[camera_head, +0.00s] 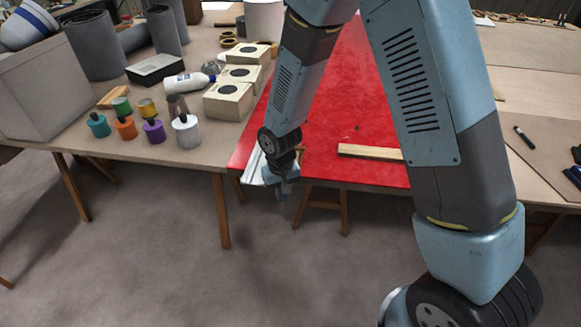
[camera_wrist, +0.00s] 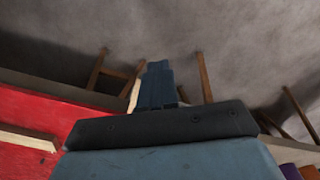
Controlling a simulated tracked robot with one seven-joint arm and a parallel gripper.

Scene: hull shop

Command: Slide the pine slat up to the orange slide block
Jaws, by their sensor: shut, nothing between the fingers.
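The pine slat (camera_head: 370,152) is a pale wooden strip lying on the red tabletop (camera_head: 335,120) near its front edge. My arm hides its right end. It also shows at the left of the wrist view (camera_wrist: 28,138). My gripper (camera_head: 283,190) hangs just past the front edge of the red top, left of the slat and apart from it. Its fingers (camera_wrist: 157,75) are together with nothing between them. I cannot make out an orange slide block in either view; my arm covers part of the red top.
A pale metal strip (camera_head: 252,166) lies at the red top's front left corner, close to my gripper. The left table holds coloured pots, including an orange one (camera_head: 125,127), cream boxes (camera_head: 229,100) and a white bottle (camera_head: 187,82). Open floor (camera_head: 180,270) lies in front.

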